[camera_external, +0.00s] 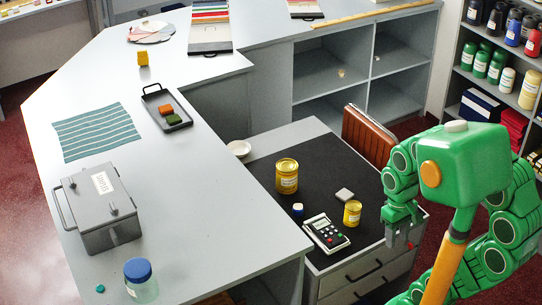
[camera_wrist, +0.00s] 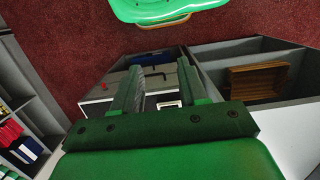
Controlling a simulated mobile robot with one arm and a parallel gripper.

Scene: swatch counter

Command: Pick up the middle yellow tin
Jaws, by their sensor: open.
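A large yellow tin (camera_external: 287,176) stands upright on the black top of the drawer unit (camera_external: 309,160). A smaller yellow tin (camera_external: 352,213) stands nearer the right front of that top. A small yellow block-like item (camera_external: 143,58) is on the far grey counter; I cannot tell if it is a tin. Which tin counts as the middle one is not clear. My gripper (camera_external: 401,238) is at the right edge of the drawer unit, right of the smaller tin and apart from it. In the wrist view my gripper (camera_wrist: 158,82) is open with nothing between its fingers; no tin is discernible there.
A brown ribbed case (camera_external: 368,137) stands behind the unit. A grey box (camera_external: 101,208) and a blue-lidded jar (camera_external: 140,281) are on the left counter.

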